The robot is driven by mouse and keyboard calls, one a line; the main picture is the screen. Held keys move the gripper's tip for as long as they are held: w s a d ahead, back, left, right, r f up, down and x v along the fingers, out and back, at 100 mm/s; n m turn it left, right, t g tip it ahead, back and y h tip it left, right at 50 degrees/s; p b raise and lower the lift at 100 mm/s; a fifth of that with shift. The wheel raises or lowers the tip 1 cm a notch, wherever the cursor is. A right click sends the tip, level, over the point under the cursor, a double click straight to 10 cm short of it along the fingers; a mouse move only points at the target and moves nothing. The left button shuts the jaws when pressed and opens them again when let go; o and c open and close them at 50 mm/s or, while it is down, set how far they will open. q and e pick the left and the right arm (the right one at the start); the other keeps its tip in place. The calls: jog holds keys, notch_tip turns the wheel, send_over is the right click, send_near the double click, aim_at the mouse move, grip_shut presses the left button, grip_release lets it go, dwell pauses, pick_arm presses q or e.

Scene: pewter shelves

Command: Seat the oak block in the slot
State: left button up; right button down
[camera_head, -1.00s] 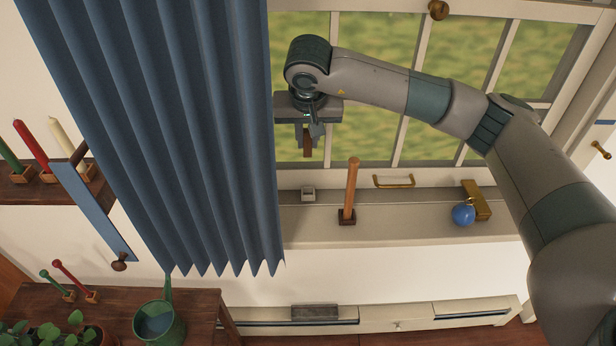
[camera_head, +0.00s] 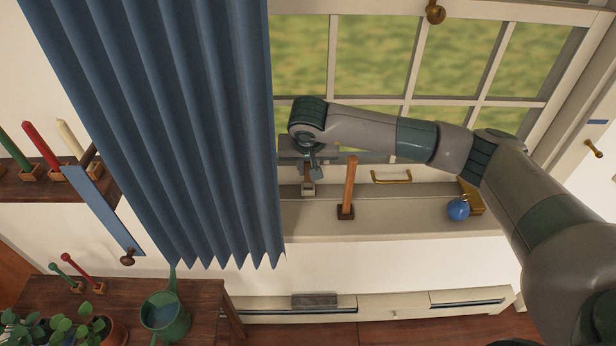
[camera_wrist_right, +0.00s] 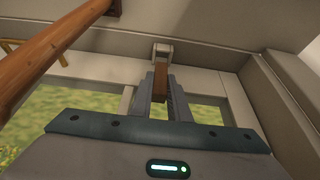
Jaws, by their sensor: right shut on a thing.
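The oak block (camera_wrist_right: 160,79) is a small brown bar between the fingers of my right gripper (camera_wrist_right: 161,92) in the right wrist view. The gripper is shut on it and points down over the window sill. In the head view my right gripper (camera_head: 309,165) is just above the small light-grey slot piece (camera_head: 308,189) on the sill. The slot piece also shows in the right wrist view (camera_wrist_right: 162,49), where the block's far end meets it. I cannot tell whether the end is inside the slot or only at its mouth. My left gripper is not in view.
An upright wooden peg (camera_head: 349,187) in a dark base stands close to the right of the slot. The blue pleated curtain (camera_head: 170,130) hangs close on the left. A brass handle (camera_head: 391,177) and a blue ball (camera_head: 458,209) are farther right along the sill (camera_head: 400,219).

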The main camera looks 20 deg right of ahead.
aim_at(308, 178)
jog(key=shift+f+p, duration=0.35)
jog(key=shift+f, duration=0.2)
jog(key=shift+f+p, duration=0.35)
jog(key=shift+f, duration=1)
jog(key=shift+f, duration=0.15)
jog(key=c, duration=1.7)
grip_release()
